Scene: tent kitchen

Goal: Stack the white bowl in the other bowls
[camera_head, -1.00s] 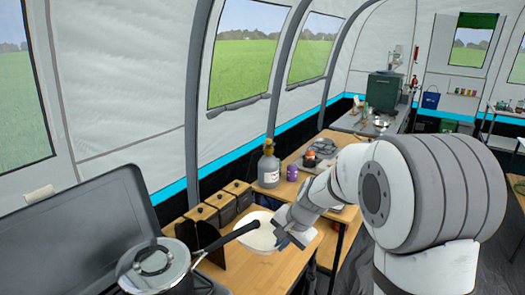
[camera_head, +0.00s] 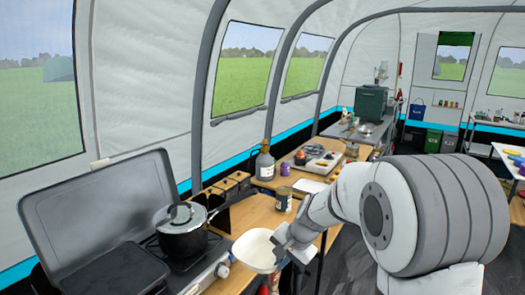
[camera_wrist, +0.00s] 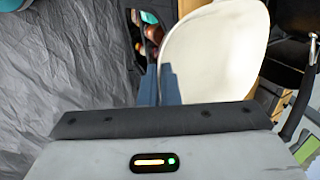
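The white bowl (camera_head: 256,252) is in my gripper (camera_head: 281,246), at the front edge of the wooden table in the head view. In the wrist view the bowl (camera_wrist: 213,55) fills the upper middle, tilted. A blue-grey finger (camera_wrist: 150,88) is at its left rim, so my gripper appears shut on the rim; the other finger is hard to make out. I cannot make out the other bowls in either view.
Dark open floor (camera_head: 350,250) lies to the right.

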